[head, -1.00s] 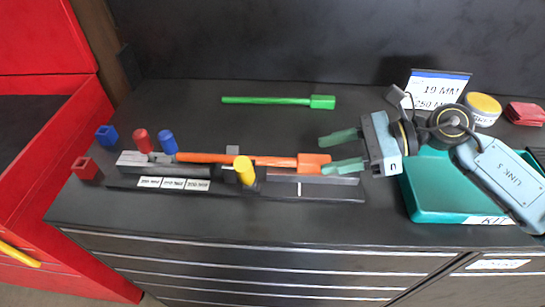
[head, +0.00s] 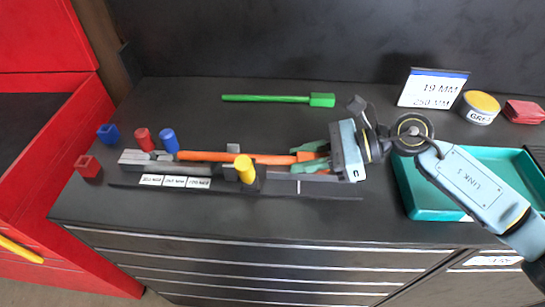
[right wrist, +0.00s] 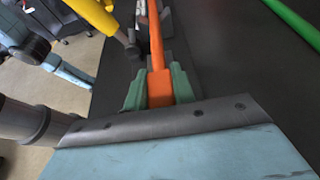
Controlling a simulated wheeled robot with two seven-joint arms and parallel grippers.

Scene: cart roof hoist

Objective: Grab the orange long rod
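The orange long rod (head: 235,157) lies along the dark rack (head: 330,190) on the bench top, with its block end to the right. In the right wrist view, its block (right wrist: 160,88) sits between the green fingers. My right gripper (head: 309,158) has one finger on each side of this block, and both appear to touch it. The right wrist view shows the fingers close against the block's sides, so the gripper looks shut on it. The rod still appears to rest on the rack. My left gripper is not in view.
A green rod (head: 270,99) lies behind the rack. A yellow cylinder (head: 244,169) stands in front of the orange rod. Blue and red pieces stand at the left. A teal tray (head: 415,203), a sign (head: 432,88) and a yellow-topped tin (head: 480,107) are at the right.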

